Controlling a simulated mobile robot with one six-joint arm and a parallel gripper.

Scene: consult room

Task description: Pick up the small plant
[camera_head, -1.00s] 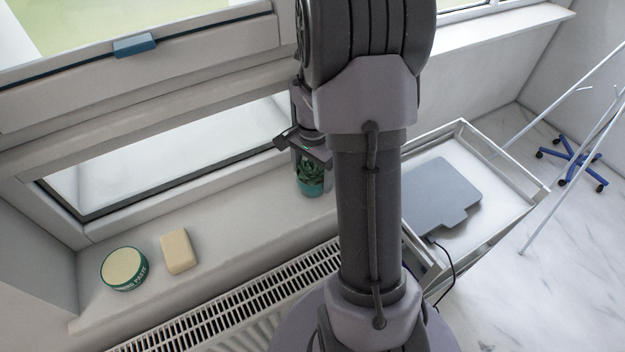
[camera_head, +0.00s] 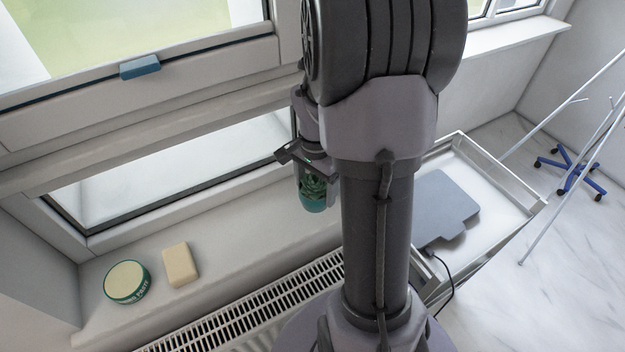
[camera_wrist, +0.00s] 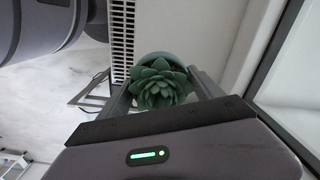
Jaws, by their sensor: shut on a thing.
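The small plant (camera_head: 313,192) is a green succulent in a teal pot. In the head view it is just left of my arm, between the fingers of my gripper (camera_head: 312,178), and appears held above the window sill (camera_head: 235,232). In the wrist view the plant's rosette (camera_wrist: 160,84) faces the camera. My gripper's two fingers (camera_wrist: 162,96) are shut on the pot from both sides. The pot's underside is hidden in the wrist view.
A round green-rimmed tin (camera_head: 127,282) and a cream block (camera_head: 180,265) sit on the sill to the left. A radiator (camera_head: 245,315) runs below. A trolley (camera_head: 505,215) with a grey flat device (camera_head: 443,212) stands right of my arm.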

